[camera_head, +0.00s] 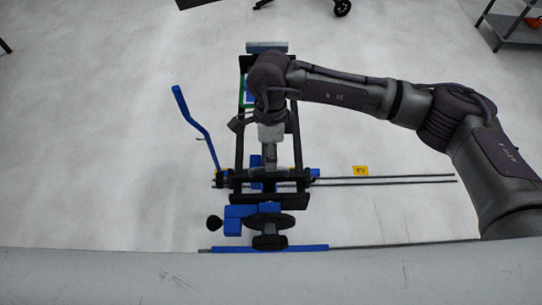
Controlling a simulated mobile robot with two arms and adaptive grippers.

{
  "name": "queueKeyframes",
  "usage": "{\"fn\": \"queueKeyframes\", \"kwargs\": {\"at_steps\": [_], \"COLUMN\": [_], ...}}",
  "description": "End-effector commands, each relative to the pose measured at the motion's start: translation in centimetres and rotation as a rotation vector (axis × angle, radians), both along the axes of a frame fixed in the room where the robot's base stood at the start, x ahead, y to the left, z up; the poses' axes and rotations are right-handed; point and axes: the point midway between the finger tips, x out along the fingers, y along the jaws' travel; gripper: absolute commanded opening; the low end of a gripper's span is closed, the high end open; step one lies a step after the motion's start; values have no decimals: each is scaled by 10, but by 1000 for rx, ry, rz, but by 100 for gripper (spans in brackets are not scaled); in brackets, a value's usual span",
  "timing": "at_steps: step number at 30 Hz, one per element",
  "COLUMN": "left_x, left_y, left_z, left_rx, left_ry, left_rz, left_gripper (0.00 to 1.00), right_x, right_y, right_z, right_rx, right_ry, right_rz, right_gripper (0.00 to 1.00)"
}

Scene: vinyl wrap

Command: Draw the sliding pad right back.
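A machine with a dark frame (239,150) stands below me, with two long rails running away from me. A pale blue-grey block (267,47) lies across its far end. A blue piece (256,161) shows between the rails near the front crossbar; I cannot tell for sure which part is the sliding pad. My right gripper (270,160) points down between the rails, just behind the crossbar and beside the blue piece. My arm hides part of the frame. The fingers are too small to tell whether they are open or touch anything. My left gripper is not in view.
A blue lever (196,128) rises at the machine's left. Thin dark rods (400,180) run out to the right, near a yellow tag (360,170). Black wheels (270,226) and a blue bar (300,248) are in front. A shelf (515,30) stands far right. The floor at left is clear.

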Motion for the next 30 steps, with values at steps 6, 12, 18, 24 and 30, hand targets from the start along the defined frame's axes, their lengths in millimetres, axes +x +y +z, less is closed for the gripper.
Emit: {"fn": "queueKeyframes", "kwargs": {"at_steps": [6,12,18,24,30], "left_x": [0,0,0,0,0], "left_y": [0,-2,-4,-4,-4], "left_z": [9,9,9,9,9], "left_rx": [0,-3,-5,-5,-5], "left_ry": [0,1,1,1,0], "left_rz": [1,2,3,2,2], "left_gripper": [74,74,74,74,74], "right_x": [-5,-5,-5,-5,-5], "right_y": [0,0,0,0,0], "right_z": [-22,-27,-27,-27,-27], "right_rx": [0,0,1,1,1], "right_ry": [2,0,0,0,0], "right_rz": [0,1,0,0,0], "right_gripper": [37,37,29,0,0]}}
